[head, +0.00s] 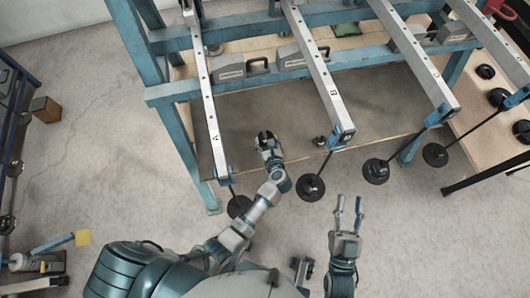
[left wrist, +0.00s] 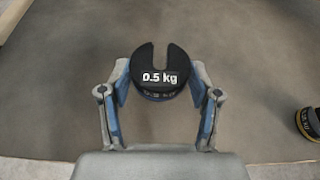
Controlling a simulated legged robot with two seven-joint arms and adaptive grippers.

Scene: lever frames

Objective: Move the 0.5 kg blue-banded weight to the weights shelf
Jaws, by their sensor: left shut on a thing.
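The 0.5 kg weight (left wrist: 159,73) is a black slotted disc with a white label, seen close up in the left wrist view. My left gripper (head: 267,140) is shut on it, with a blue-padded finger on each side of the disc. In the head view they are over the brown board below the levers, and the weight is small and dark. I cannot tell whether the weight touches the board. My right gripper (head: 348,208) is open and empty, in front of the frame. I cannot tell which surface is the weights shelf.
A yellow-banded weight (left wrist: 308,123) lies on the board (head: 230,105), right of my left gripper. Levers A (head: 207,110), B (head: 318,75) and C (head: 412,55) overhang it, with black hanging discs (head: 311,187). Several dark weights (head: 498,97) stand on the right-hand wooden table (head: 480,125).

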